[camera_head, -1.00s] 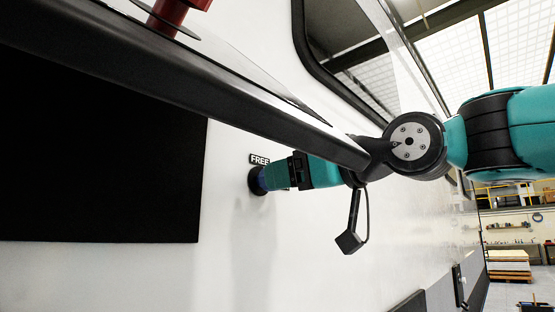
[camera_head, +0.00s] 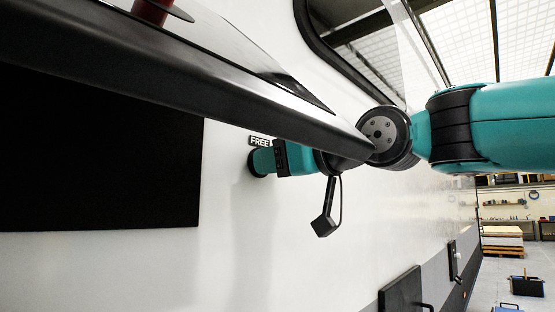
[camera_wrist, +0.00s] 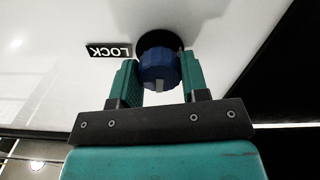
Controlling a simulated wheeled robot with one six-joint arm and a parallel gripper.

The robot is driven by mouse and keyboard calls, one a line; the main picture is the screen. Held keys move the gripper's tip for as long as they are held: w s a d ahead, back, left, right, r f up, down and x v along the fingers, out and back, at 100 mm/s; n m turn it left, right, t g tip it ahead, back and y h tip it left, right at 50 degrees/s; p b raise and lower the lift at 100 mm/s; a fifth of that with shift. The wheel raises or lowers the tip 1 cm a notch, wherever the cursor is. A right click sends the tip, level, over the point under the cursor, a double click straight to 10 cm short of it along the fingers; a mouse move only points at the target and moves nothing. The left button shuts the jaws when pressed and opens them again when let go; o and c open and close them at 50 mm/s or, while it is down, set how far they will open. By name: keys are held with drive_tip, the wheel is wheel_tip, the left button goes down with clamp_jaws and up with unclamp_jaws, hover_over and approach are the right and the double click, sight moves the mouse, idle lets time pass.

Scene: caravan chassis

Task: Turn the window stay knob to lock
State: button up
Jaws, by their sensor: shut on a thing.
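The window stay knob (camera_wrist: 158,72) is dark blue and faceted, on a round black base against the white wall. A pale mark shows on its rim, on the side toward my gripper in the wrist view. My gripper (camera_wrist: 157,64) is shut on the knob, one teal finger on each side. A black LOCK label (camera_wrist: 109,50) appears upside down left of the knob in the wrist view. In the head view, my gripper (camera_head: 262,161) reaches the wall just below the FREE label (camera_head: 260,141), and its fingers hide most of the knob.
A dark-edged ledge (camera_head: 230,95) slants across above my gripper, close to my wrist, with a red object (camera_head: 152,11) on it. A black panel (camera_head: 100,150) covers the left of the wall. A dark-framed window (camera_head: 345,50) is above right.

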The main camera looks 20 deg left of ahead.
drive_tip(key=m, duration=0.4)
drive_tip(key=shift+m, duration=0.3)
drive_tip(key=m, duration=0.4)
drive_tip(key=shift+m, duration=0.3)
drive_tip(key=m+p, duration=0.1)
drive_tip(key=m, duration=0.3)
drive_tip(key=shift+m, duration=0.3)
drive_tip(key=shift+f+m+p, duration=0.1)
drive_tip(key=shift+m+p, duration=0.4)
drive_tip(key=shift+m, duration=1.5)
drive_tip(key=o, duration=0.9)
